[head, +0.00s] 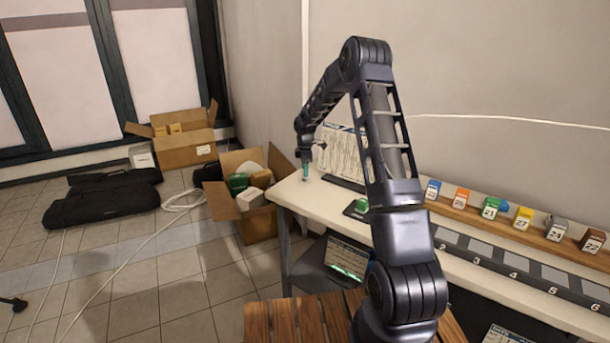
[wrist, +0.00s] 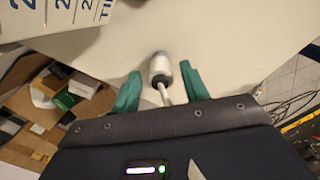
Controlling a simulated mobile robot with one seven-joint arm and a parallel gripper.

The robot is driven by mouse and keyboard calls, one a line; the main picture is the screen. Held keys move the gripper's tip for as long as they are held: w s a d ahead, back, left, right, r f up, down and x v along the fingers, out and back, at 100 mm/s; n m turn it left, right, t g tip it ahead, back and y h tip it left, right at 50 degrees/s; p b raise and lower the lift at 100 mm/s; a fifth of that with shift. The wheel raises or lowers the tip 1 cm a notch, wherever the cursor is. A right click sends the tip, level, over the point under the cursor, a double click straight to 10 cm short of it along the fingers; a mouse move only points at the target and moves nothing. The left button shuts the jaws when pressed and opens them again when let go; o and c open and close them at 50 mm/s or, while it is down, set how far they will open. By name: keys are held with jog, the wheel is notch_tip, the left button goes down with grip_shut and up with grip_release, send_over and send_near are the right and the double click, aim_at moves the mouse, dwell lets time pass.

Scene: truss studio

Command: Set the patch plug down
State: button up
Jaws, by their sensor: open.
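The patch plug (wrist: 160,66) is a small white cylinder with a dark collar and a thin metal shaft. In the wrist view it lies between the two green fingers of my gripper (wrist: 159,72), with a gap on each side. My gripper is open. In the head view, my gripper (head: 306,170) points down at the far left end of the white table (head: 300,192), with its fingertips close to the top. The plug is too small there to make out clearly. Whether it touches the table is hard to tell.
A printed board (head: 343,150) stands just right of my gripper. A small green block (head: 361,204) sits nearer on the table. Several numbered boxes (head: 490,208) line a wooden ledge behind a numbered strip (head: 512,277). An open carton (head: 257,222) stands on the floor beside the table's left end.

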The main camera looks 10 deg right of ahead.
notch_tip(320, 180, up, 10)
jog(key=f, duration=0.1)
jog(key=s+d+r+m+t, duration=0.1)
jog(key=s+d+r+m, duration=0.25)
jog(key=s+r, duration=0.8)
jog(key=s+d+r+m+t, duration=0.15)
jog(key=s+r+m, duration=0.35)
jog(key=s+r, duration=0.65)
jog(key=s+d+f+m+t, duration=0.1)
jog(key=s+m, duration=0.3)
jog(key=s, duration=1)
jog(key=s+d+f+m+t, duration=0.1)
jog(key=s+d+m, duration=0.2)
jog(key=s, duration=1.2)
jog(key=shift+s+d+m, duration=0.2)
jog(key=shift+s+m, duration=0.1)
jog(key=shift+m, duration=0.95)
jog(key=shift+f, duration=0.1)
